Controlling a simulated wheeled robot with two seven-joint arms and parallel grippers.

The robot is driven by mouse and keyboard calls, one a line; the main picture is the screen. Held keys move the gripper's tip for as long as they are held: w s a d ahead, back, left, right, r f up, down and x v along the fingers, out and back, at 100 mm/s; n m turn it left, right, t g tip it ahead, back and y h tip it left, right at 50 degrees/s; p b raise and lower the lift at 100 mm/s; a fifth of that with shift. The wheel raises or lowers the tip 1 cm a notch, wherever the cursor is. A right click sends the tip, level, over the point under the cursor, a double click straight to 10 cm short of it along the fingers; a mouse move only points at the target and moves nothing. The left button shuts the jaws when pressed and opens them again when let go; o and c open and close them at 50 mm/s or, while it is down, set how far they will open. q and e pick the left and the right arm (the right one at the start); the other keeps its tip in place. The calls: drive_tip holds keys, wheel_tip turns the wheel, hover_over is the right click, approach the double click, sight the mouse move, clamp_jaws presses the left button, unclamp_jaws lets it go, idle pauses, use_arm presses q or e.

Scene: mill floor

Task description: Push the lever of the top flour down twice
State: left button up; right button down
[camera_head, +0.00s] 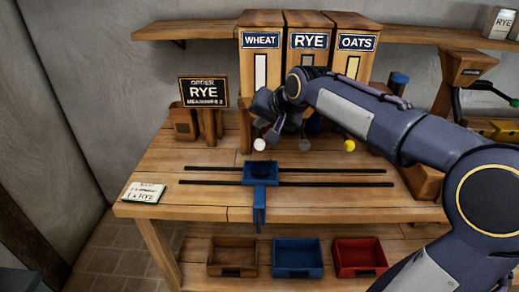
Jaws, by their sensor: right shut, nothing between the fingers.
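The order board (204,92) reads RYE, MEASURES 2. The rye bin (308,41) stands between the wheat bin (261,41) and the oats bin (356,42). My right gripper (271,134) is shut and empty, low in front of the wheat and rye bins, between the white and pale knobs. My right arm hides the bins' lower parts and most of the levers. I cannot tell whether it touches one. My left gripper is out of view.
A blue carriage (261,180) sits on two dark rails (330,184) across the wooden table (180,210). A card (143,192) lies at the table's left front. Brown, blue (298,258) and red (360,257) trays stand below. A mill-like device (464,68) stands at right.

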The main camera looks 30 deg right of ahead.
sight(262, 147)
drive_tip(key=shift+f+b, duration=0.45)
drive_tip(key=shift+f, duration=0.6)
drive_tip(key=shift+f, duration=0.1)
idle(1.1)
drive_tip(key=shift+f+b, duration=0.3)
drive_tip(key=shift+b, duration=0.05)
drive_tip(key=shift+f+b, duration=2.05)
drive_tip(key=shift+f, duration=0.5)
idle(2.5)
